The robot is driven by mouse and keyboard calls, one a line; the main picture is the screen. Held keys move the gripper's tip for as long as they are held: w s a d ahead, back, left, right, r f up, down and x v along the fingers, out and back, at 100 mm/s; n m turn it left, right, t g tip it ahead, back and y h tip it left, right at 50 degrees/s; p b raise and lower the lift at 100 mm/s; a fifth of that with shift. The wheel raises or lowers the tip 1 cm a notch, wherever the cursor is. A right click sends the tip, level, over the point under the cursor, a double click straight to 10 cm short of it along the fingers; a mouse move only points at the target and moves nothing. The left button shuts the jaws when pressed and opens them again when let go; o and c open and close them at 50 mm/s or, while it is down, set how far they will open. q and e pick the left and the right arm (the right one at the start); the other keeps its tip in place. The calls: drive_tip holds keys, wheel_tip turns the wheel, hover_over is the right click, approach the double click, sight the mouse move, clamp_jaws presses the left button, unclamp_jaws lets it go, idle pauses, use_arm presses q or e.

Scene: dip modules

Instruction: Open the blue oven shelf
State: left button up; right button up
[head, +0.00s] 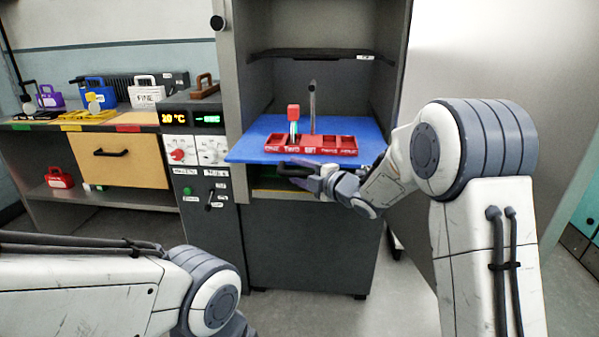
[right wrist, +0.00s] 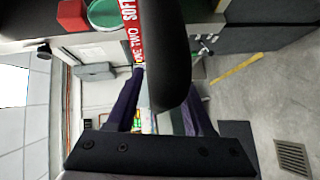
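The blue oven shelf (head: 255,148) sticks out a little past the front of the grey oven cabinet (head: 315,235). Its dark handle (head: 291,171) is at the front edge. My right gripper (head: 312,178) is at this handle. A red tray (head: 335,153) with labelled compartments stands on the shelf and holds a red-topped item (head: 293,113). My left arm shows at the lower left, but its gripper is out of frame.
A dark upper shelf (head: 320,56) crosses the oven above. To the left are a control panel (head: 195,150) with a red knob and a workbench with a wooden drawer (head: 118,158). A red toolbox (head: 60,178) sits below. The floor in front is clear.

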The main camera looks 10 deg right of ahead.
drive_tip(key=v, duration=1)
drive_tip(key=shift+s, duration=0.2)
drive_tip(key=shift+d, duration=0.1)
drive_tip(key=s+a+f+m+g+h, duration=0.5)
drive_tip(key=s+a+f+m+h, duration=0.15)
drive_tip(key=s+m, duration=0.4)
drive_tip(key=s+a+f+m+g+h, duration=0.1)
drive_tip(key=s+f+m+g, duration=0.2)
drive_tip(key=s, duration=1)
drive_tip(key=s+f+m+g+h, duration=0.15)
drive_tip(key=s+g, duration=0.45)
drive_tip(key=s, duration=0.7)
wheel_tip(320, 180, up, 23)
drive_tip(key=p, duration=2.4)
drive_tip(key=shift+w+a+m+y, duration=0.15)
drive_tip(key=shift+w+m+y, duration=0.05)
drive_tip(key=shift+m+y, duration=0.2)
